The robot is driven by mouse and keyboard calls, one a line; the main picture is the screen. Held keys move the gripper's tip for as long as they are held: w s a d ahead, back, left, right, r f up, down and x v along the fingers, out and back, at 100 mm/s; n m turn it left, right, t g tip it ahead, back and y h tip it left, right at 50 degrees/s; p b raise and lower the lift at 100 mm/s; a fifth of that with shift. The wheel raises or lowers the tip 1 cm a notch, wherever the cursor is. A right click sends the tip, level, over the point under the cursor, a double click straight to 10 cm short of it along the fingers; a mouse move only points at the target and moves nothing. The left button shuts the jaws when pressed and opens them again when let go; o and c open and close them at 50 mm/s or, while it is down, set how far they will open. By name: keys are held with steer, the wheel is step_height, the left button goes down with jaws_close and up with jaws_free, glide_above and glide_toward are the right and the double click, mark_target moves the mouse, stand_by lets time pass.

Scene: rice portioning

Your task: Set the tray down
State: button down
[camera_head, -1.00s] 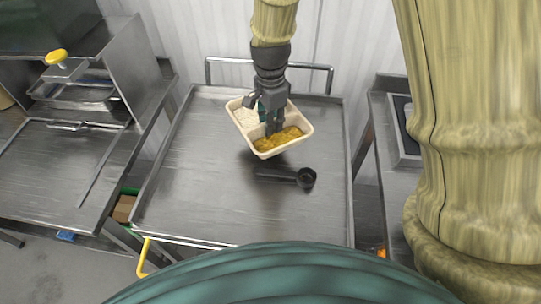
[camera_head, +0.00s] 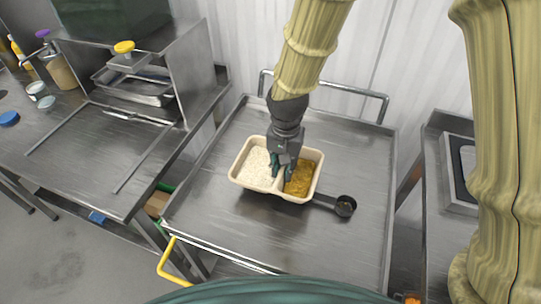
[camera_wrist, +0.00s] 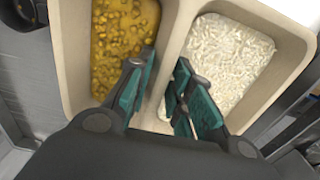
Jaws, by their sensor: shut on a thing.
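The tray (camera_head: 258,188) is a cream, divided container with white rice on the left and a yellow-brown food on the right in the head view. My gripper (camera_head: 281,177) comes down from above and is shut on the tray's middle divider. In the wrist view, its teal fingers (camera_wrist: 160,100) stand on either side of the divider (camera_wrist: 173,48), between the yellow food and the rice. The tray looks about level over the steel cart top (camera_head: 225,225). Its underside is hidden, so I cannot tell whether it touches the cart.
A black scoop (camera_head: 345,206) lies on the cart, its handle end hidden by the tray's near right corner. A steel counter (camera_head: 95,165) with a rack stands left; another table (camera_head: 437,190) stands right. A rail (camera_head: 330,86) runs behind.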

steer(key=w+a, duration=0.1)
steer(key=w, duration=0.1)
steer(key=w+a+p, duration=0.1)
steer(key=w, duration=0.1)
steer(key=w+a+p, duration=0.1)
steer(key=w, duration=0.2)
steer(key=shift+a+f, duration=0.35)
steer(key=shift+w+f+p, duration=0.1)
steer(key=shift+f+p, duration=0.55)
steer(key=shift+f, duration=1.1)
steer(key=c, duration=1.3)
jaws_free()
steer(key=shift+r+b, duration=1.15)
steer(key=shift+r, duration=4.85)
steer(key=shift+f, duration=0.1)
